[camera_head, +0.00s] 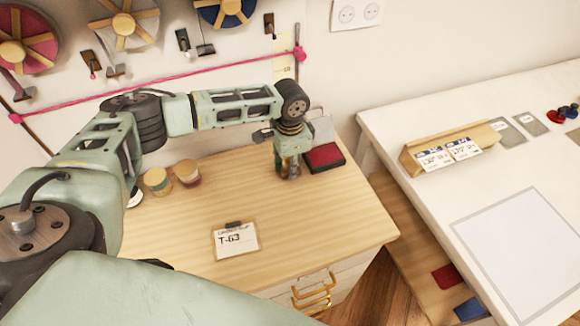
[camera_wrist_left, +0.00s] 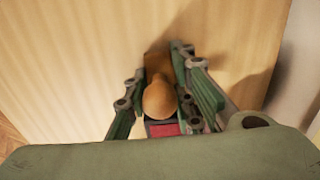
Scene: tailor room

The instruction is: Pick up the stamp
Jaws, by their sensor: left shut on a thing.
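The stamp (camera_wrist_left: 160,100) shows in the left wrist view as a rounded orange-brown wooden handle between the fingers. My left gripper (camera_head: 290,172) points down over the back right of the wooden cabinet top and is shut on the stamp. In the left wrist view the gripper's green fingers (camera_wrist_left: 164,92) flank the handle on both sides. In the head view the stamp is mostly hidden by the gripper. I cannot tell whether its base touches the top. A red ink pad (camera_head: 324,156) in a dark case lies just right of the gripper. My right gripper is not in view.
A card marked T-63 (camera_head: 236,241) lies near the front of the wooden cabinet top (camera_head: 300,225). Two small round jars (camera_head: 187,173) stand at its back left. A white table (camera_head: 400,125) with a card holder (camera_head: 452,149) is to the right. Spools hang on the wall.

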